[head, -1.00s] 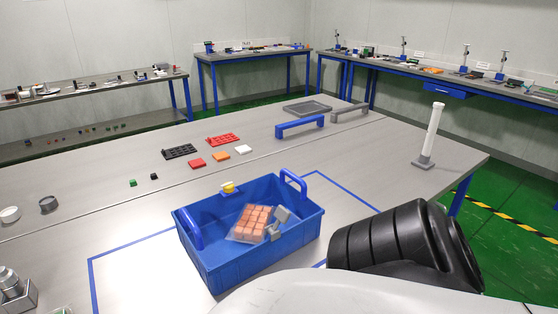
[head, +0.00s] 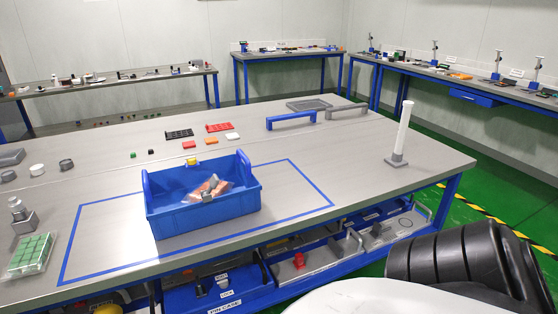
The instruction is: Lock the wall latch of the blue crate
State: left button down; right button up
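The blue crate (head: 205,213) stands upright on the table inside a blue taped outline, left of the middle of the head view. Its two blue end handles stand up. A small yellow part (head: 193,162), possibly the wall latch, sits at the top of the crate's far wall; its position, locked or not, is too small to tell. In the crate lies a clear bag (head: 208,190) with orange and grey pieces. Neither gripper shows. Only a black ribbed part of my own arm is at the lower right, well away from the crate.
The table (head: 110,215) has free room right of the crate. Behind are red and black trays, small coloured blocks, a blue bar handle (head: 291,120) and a white post (head: 401,130). A bag of green blocks (head: 31,254) lies at left. A blue lower shelf (head: 275,270) holds parts.

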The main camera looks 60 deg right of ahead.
aim_at(214, 180)
jog(key=k, duration=0.2)
jog(key=z, duration=2.25)
